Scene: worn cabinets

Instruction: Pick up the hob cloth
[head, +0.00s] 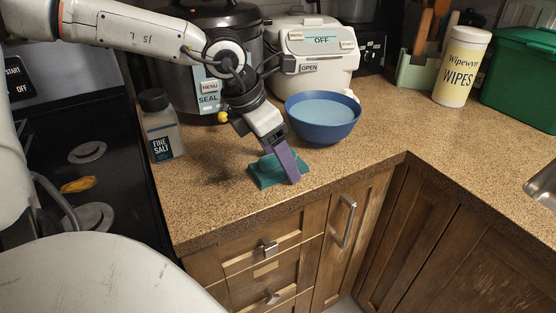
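A folded teal cloth (262,175), which I take to be the hob cloth, lies on the speckled countertop near its front edge. My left gripper (287,175) points down over it, and its purple finger reaches down at the cloth's right part, hiding some of it. The other finger is mostly hidden, so I cannot tell whether the gripper is open or shut on the cloth. The cloth appears to rest on the counter. My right gripper is not in view.
A blue bowl (322,132) stands close behind the gripper at right. A fine salt bottle (160,128) stands left of the cloth. Cookers (315,75) stand behind. The black hob (115,200) at left has a small orange item (78,185) on it.

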